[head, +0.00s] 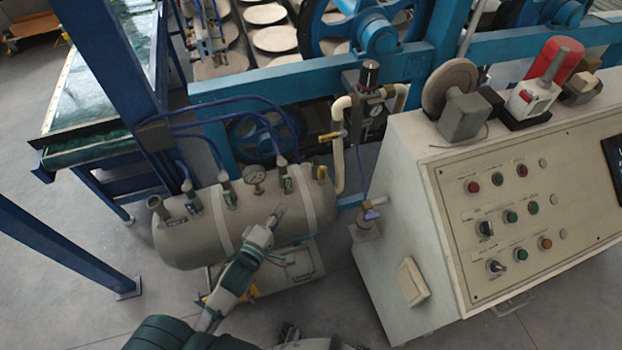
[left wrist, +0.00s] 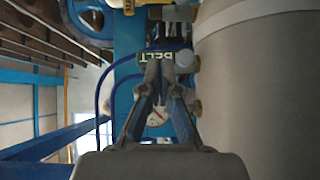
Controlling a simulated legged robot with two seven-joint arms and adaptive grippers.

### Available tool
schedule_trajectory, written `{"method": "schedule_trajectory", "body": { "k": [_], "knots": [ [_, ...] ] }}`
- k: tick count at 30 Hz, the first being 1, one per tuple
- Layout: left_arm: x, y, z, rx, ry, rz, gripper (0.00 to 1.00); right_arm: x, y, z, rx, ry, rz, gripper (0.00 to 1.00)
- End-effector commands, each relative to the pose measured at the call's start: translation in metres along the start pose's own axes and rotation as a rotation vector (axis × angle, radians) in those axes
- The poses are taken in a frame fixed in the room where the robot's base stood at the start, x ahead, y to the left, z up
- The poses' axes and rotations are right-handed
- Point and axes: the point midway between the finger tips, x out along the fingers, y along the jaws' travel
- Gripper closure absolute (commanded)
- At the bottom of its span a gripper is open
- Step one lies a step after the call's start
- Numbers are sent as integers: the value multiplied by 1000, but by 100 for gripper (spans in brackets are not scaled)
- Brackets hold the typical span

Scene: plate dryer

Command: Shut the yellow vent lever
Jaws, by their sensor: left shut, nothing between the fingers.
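A small yellow lever (head: 330,136) sits on the pale pipe at the right end of the grey tank (head: 190,238) in the head view. It lies roughly sideways; whether it is open or shut I cannot tell. A bit of yellow (left wrist: 128,6) shows at the top edge of the left wrist view, too cut off to identify. My left gripper (head: 278,213) is shut and empty in front of the tank, below and left of the lever, apart from it. Its closed fingers (left wrist: 161,60) also show in the left wrist view. My right gripper is not identifiable.
A pressure gauge (head: 254,181) and blue-hosed fittings stand on top of the tank. A regulator (head: 371,108) with a gauge is beside the pipe. The control console (head: 400,200) stands close on the right.

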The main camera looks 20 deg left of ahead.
Motion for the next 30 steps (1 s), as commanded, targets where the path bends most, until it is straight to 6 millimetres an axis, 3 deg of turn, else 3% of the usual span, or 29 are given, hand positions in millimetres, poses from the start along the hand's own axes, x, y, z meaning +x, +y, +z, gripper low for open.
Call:
{"method": "schedule_trajectory", "body": {
  "k": [16, 20, 30],
  "knots": [
    [10, 8, 1, -48, -11, 35, 100, 0, 1, 0, -1, 0, 1, 60],
    [30, 9, 1, -45, -11, 36, 100, -1, 1, 0, -1, 3, 1, 60],
    [102, 11, 1, -46, -10, 34, 100, 3, 1, 8, -1, -5, 1, 60]
  ]
}}
